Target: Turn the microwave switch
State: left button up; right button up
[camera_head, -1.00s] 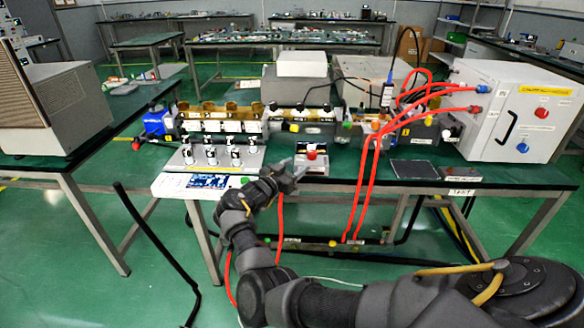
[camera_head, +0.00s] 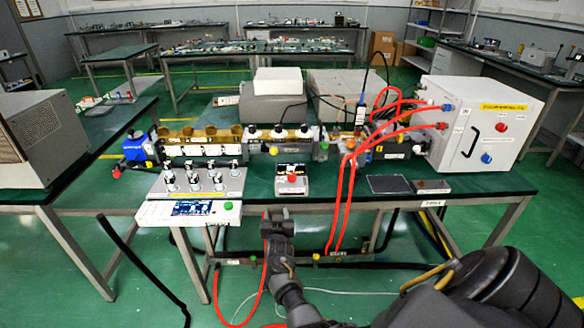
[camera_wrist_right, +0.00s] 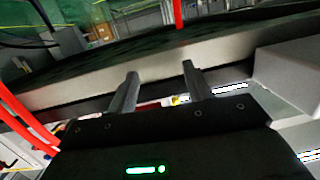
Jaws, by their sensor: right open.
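On the green table (camera_head: 330,189) stands the microwave setup: a long row of gold, white and grey parts (camera_head: 200,143) and a white box (camera_head: 478,125) with a red and a blue knob. A small grey box with a red knob (camera_head: 291,178) sits near the front edge. Which of these is the switch, I cannot tell. My right gripper (camera_head: 275,216) is in front of the table edge, below the small box, touching nothing visible. In the right wrist view its fingers (camera_wrist_right: 160,72) are apart and empty. My left gripper is out of view.
Red cables (camera_head: 345,200) hang from the white box past the table's front edge, right of my right gripper. A grey instrument (camera_head: 35,140) stands on the left table. A dark flat plate (camera_head: 388,184) lies at the right front.

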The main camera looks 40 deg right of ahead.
jog(key=s+d+y, duration=0.1)
jog(key=s+d+r+n+t+y, duration=0.1)
jog(key=s+r+n+t+y+p, duration=0.1)
jog(key=y, duration=0.1)
jog(key=shift+s+d+r, duration=0.15)
jog(key=shift+d+r, duration=0.1)
jog(key=shift+d, duration=0.15)
jog(key=n+t+y, duration=0.1)
jog(key=n+t, duration=0.1)
jog(key=n, duration=0.1)
send_near(294, 177)
jog(key=x, duration=1.1)
jog(key=shift+w, duration=0.35)
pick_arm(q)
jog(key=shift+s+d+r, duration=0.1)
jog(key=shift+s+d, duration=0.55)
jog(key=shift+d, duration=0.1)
pick_arm(e)
jog(key=c, duration=1)
